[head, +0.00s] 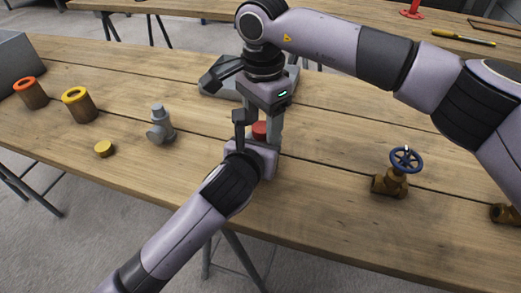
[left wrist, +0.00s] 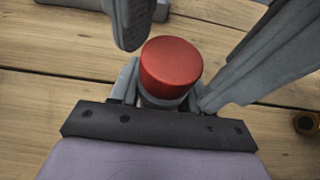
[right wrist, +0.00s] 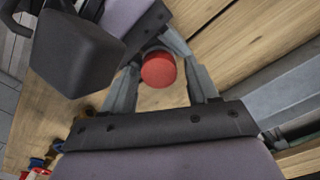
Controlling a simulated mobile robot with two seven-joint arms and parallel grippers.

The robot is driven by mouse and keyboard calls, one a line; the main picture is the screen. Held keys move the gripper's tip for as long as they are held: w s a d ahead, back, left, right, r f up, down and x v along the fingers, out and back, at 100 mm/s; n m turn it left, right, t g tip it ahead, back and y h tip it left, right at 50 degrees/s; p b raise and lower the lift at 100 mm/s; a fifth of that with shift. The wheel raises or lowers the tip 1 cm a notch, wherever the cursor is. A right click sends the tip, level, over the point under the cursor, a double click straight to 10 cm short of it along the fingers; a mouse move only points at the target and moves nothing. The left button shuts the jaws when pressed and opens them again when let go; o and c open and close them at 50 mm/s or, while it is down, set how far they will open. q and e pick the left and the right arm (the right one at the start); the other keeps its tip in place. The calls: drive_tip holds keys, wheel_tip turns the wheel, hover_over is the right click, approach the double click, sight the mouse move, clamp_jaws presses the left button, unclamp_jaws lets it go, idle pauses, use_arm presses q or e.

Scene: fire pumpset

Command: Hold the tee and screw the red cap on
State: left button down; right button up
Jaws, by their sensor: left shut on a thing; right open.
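The red cap (head: 260,128) sits on top of a grey tee, of which only a short piece shows under the cap in the left wrist view (left wrist: 160,101). My left gripper (head: 252,143) is shut on the tee from the near side, above the table. My right gripper (head: 257,122) points down from above and is open, its two fingers on either side of the red cap. In the right wrist view the cap (right wrist: 158,70) lies between the spread fingers, with gaps on both sides. Whether the cap is threaded on cannot be told.
A grey fitting (head: 160,126) and a yellow cap (head: 103,149) stand left on the wooden table (head: 330,215). Orange-topped (head: 33,97) and yellow-topped (head: 79,107) containers stand further left. A brass valve with blue handwheel (head: 405,160) stands right.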

wheel_tip(320, 180, up, 4)
drive_tip(key=shift+s+a+r, duration=0.1)
drive_tip(key=shift+s, duration=0.05)
drive_tip(key=c, duration=0.3)
drive_tip(key=n, duration=0.2)
drive_tip(key=r+n, duration=0.1)
drive_tip(key=n, duration=0.1)
drive_tip(key=r+n, duration=0.1)
drive_tip(key=shift+n, duration=0.4)
drive_tip(key=n, duration=0.2)
drive_tip(key=r+n, duration=0.1)
drive_tip(key=n, duration=0.2)
drive_tip(key=shift+r, duration=0.2)
drive_tip(key=shift+f, duration=4)
